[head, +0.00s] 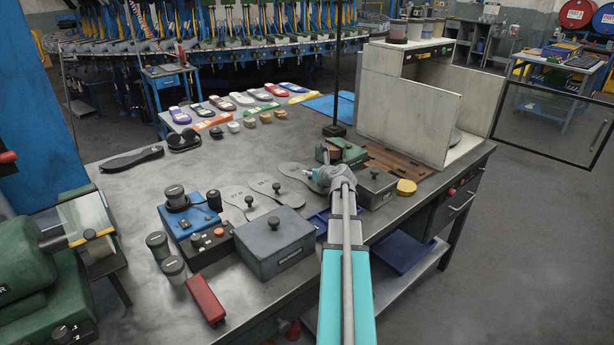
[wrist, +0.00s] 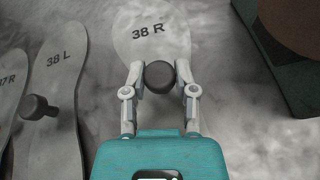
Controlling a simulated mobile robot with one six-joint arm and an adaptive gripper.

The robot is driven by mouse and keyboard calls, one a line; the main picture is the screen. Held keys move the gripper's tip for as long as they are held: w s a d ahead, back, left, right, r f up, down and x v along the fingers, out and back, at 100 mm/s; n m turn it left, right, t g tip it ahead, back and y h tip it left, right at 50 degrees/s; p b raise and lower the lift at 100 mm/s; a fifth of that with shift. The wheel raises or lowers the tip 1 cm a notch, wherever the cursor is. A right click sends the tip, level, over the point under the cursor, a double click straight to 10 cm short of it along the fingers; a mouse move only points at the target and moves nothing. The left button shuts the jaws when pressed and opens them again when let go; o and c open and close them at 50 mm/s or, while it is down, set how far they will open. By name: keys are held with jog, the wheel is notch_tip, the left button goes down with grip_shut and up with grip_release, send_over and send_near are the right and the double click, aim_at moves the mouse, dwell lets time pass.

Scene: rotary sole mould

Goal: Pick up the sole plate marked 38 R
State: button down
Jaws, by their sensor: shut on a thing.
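The sole plate marked 38 R (wrist: 150,48) is a grey metal sole shape with a dark round knob (wrist: 159,77). In the head view it is the rightmost of the row of sole plates (head: 293,171), partly hidden by my arm. My gripper (wrist: 160,72) has its two fingers on either side of the knob, shut on it; it also shows in the head view (head: 318,175). I cannot tell whether the plate touches the bench. The plate marked 38 L (wrist: 64,75) lies to its left, with the 37 R plate (wrist: 10,84) at the far left.
A grey lidded box (head: 275,245) stands in front of the plates. A green block-like device (head: 342,152), a smaller grey box (head: 377,187) and a yellow disc (head: 406,187) are close around my gripper. A large pale cabinet (head: 410,115) stands behind. The bench's (head: 135,200) left part has clear room.

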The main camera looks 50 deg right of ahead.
jog(key=shift+r, duration=0.1)
notch_tip(320, 180, up, 10)
jog(key=p, duration=1)
dwell(0.4)
